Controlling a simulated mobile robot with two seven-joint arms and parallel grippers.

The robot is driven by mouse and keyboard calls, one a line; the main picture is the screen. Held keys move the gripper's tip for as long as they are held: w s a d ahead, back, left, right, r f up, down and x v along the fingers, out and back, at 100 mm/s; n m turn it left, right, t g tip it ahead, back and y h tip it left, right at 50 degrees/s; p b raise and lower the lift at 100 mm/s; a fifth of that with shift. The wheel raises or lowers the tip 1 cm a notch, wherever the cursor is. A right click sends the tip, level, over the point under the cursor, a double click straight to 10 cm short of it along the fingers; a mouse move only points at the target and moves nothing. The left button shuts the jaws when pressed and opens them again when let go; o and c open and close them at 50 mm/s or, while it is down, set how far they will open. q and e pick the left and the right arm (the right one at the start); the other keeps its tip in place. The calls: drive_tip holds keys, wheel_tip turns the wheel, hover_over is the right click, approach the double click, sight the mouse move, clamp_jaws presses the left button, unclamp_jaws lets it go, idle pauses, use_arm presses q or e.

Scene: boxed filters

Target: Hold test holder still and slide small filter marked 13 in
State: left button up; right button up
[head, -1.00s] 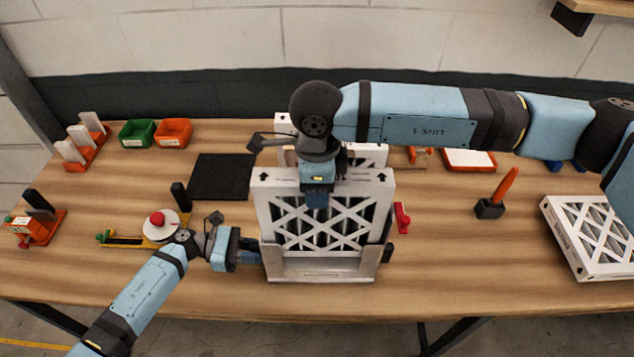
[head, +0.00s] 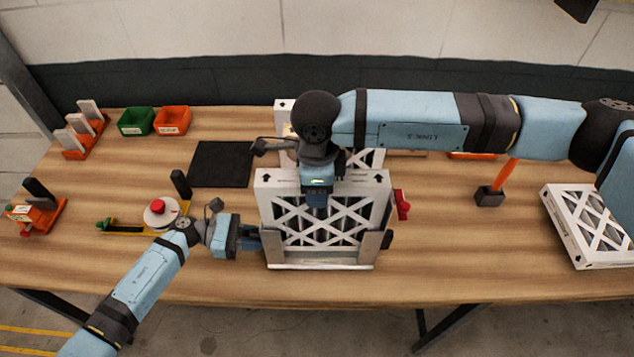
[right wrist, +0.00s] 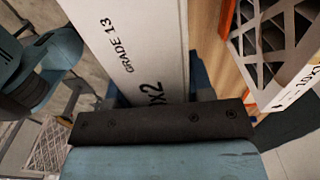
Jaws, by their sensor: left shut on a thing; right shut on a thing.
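The small filter (head: 343,180), a white frame with a lattice face, stands upright in the grey test holder (head: 375,247) at the table's front middle. Its lower part is between the holder's side posts; whether it touches the bottom is hard to tell. In the right wrist view the filter's edge (right wrist: 130,45) reads "GRADE 13". My right gripper (head: 317,198) is shut on the filter's top edge from above. My left gripper (head: 256,243) is shut on the holder's left side; its fingertips are partly hidden.
Another white filter (head: 284,106) stands close behind. A larger filter (head: 590,225) lies at the right. A red clip-like part (head: 401,205) is at the holder's right. A black mat (head: 221,164), a green bin (head: 136,121) and an orange bin (head: 172,121) are at back left.

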sight(322, 215)
drive_tip(key=shift+f, duration=0.1)
drive_tip(key=shift+f, duration=1.9)
drive_tip(key=shift+f, duration=0.6)
drive_tip(key=o, duration=1.3)
